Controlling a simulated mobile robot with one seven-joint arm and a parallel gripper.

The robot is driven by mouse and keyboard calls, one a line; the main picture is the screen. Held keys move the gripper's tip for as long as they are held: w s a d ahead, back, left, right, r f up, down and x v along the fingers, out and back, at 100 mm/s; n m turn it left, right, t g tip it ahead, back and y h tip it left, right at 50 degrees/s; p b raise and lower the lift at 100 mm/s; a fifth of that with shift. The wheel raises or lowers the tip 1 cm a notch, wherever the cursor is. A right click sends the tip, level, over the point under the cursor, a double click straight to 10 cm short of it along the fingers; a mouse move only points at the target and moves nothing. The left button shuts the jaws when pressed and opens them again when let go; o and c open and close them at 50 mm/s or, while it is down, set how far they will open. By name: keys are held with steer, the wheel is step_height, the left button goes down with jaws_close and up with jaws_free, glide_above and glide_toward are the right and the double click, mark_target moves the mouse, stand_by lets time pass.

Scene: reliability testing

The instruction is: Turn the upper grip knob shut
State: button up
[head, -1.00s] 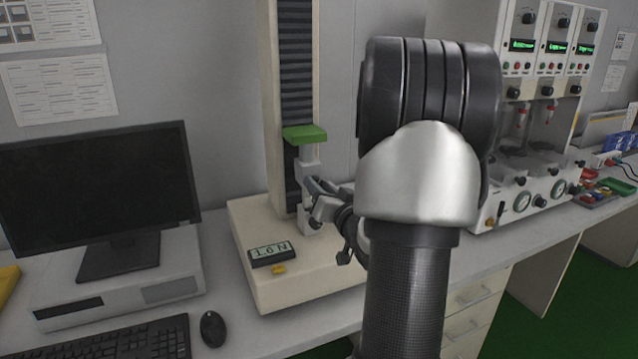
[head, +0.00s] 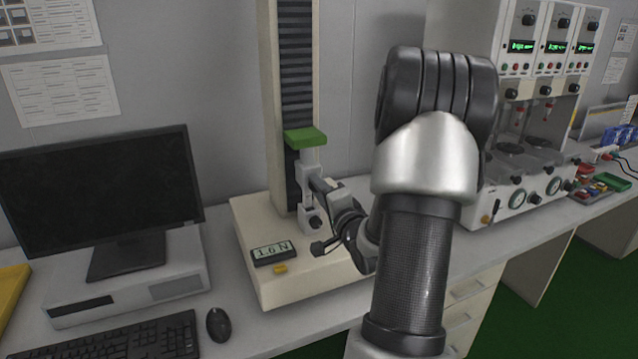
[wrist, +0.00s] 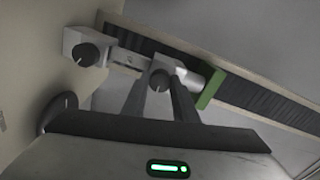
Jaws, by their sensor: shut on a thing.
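The tensile tester's upper grip (head: 309,160) is a grey block under the green crosshead (head: 305,138). Its dark round upper grip knob (wrist: 161,78) shows in the wrist view between my fingertips. My gripper (wrist: 160,88) is shut on this knob, with a finger on either side. In the head view my gripper (head: 318,187) reaches the grip from the right and hides the knob. The lower grip (head: 312,218) has its own dark knob, which shows clear of my fingers in the wrist view (wrist: 88,54).
The tester's cream base (head: 300,282) carries a display (head: 272,253) reading 1.6 N and a yellow button. A monitor (head: 100,190), keyboard (head: 130,345) and mouse (head: 219,325) lie to the left. Bench instruments (head: 530,150) stand to the right, beyond my arm.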

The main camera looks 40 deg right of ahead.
steer(key=shift+r+m+p, duration=0.1)
steer(key=shift+m+p, duration=1.75)
steer(key=shift+m, duration=1.15)
steer(key=o, duration=1.1)
steer(key=shift+c, duration=0.2)
steer(key=shift+s, duration=0.1)
steer(key=p+v, duration=0.8)
steer(key=v, duration=0.9)
